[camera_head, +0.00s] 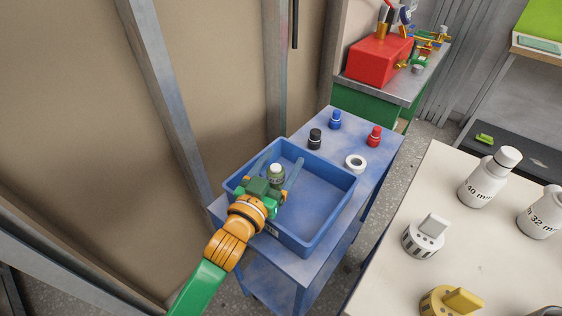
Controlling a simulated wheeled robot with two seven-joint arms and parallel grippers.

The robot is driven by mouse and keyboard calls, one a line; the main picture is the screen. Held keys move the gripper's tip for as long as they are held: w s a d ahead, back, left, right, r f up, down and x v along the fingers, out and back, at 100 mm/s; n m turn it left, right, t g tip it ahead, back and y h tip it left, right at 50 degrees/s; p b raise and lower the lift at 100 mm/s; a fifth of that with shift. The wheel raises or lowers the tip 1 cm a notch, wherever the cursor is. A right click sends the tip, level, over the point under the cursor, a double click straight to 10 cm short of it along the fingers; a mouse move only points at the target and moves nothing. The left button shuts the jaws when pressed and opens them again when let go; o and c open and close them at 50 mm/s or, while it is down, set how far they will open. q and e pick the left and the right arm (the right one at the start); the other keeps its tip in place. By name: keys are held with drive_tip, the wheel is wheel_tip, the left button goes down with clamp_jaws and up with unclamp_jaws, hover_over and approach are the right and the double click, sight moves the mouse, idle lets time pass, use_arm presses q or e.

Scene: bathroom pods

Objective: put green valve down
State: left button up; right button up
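The green valve (277,173) is a small green piece with a white top. It is in the left part of the blue tray (318,236), which stands on a blue cart. My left gripper (276,168) reaches into the tray from the lower left. Its two fingers are spread on either side of the valve, with gaps visible between them and it. The gripper body hides the lower part of the valve, so I cannot see clearly what it rests on. My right gripper is not in view.
On the cart (375,168) behind the tray are black (315,139), blue (335,120) and red (374,136) pieces and a white ring (355,163). The tray's right side is empty. A pale table (400,280) with bottles stands at right; a red toolbox (379,60) is behind.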

use_arm(q)
drive_tip(key=shift+s+a+r, duration=0.1)
drive_tip(key=shift+s+r, duration=0.05)
drive_tip(key=shift+s, duration=0.1)
drive_tip(key=v, duration=1.1)
drive_tip(key=shift+s+b, duration=0.25)
drive_tip(key=shift+b, duration=0.15)
